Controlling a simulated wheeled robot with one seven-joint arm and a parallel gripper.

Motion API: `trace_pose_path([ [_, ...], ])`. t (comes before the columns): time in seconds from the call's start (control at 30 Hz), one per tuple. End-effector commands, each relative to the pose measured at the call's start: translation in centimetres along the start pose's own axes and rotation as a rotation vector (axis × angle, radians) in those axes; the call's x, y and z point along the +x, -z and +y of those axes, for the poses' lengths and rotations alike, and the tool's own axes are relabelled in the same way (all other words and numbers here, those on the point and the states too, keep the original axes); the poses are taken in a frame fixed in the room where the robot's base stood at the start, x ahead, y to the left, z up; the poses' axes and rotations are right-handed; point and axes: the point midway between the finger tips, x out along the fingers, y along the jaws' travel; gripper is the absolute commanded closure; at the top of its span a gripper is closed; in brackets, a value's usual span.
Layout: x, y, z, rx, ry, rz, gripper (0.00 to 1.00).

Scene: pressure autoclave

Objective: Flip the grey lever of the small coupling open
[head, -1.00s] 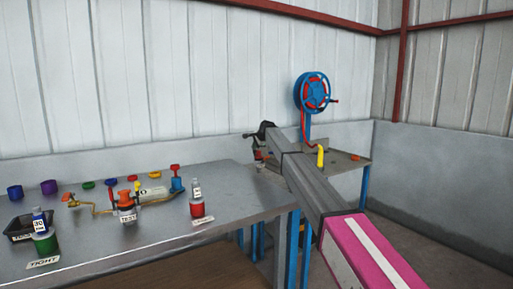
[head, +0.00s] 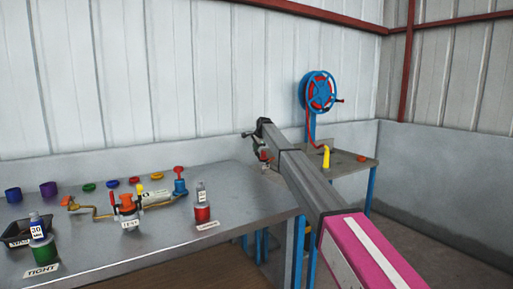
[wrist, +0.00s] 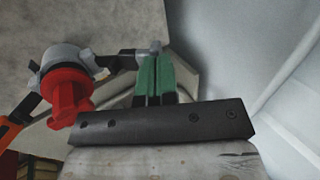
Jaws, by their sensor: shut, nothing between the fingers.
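The small coupling (wrist: 72,58) shows in the wrist view at upper left, a light grey body with a red part in front. A grey lever (wrist: 126,60) reaches right from it and ends near my fingertips. My gripper (wrist: 153,58) has green fingers pressed together, with nothing between them. The fingertips lie at the lever's end; I cannot tell whether they touch it. In the head view my gripper (head: 255,134) is at the table's far right corner, and the arm partly hides the coupling (head: 264,154) there.
The metal table (head: 150,235) carries a brass pipe assembly (head: 125,205), bottles and coloured caps to the left. A blue hose reel (head: 319,91) stands behind a small side table (head: 352,167) with a yellow nozzle (head: 326,157). An orange part (wrist: 12,130) lies at the wrist view's left edge.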

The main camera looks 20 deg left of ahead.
Motion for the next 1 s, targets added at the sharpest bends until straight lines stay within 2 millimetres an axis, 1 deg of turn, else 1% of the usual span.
trace_pose_path([
  [0.3,0.3,0.0,-0.1,0.0,0.001,0.0,1.0],
  [0.73,0.1,0.1,-0.1,0.0,0.002,0.0,1.0],
  [0.87,-1.1,0.5,0.3,0.001,0.003,0.001,1.0],
  [1.0,-3.7,1.4,1.0,0.002,0.003,0.002,1.0],
])
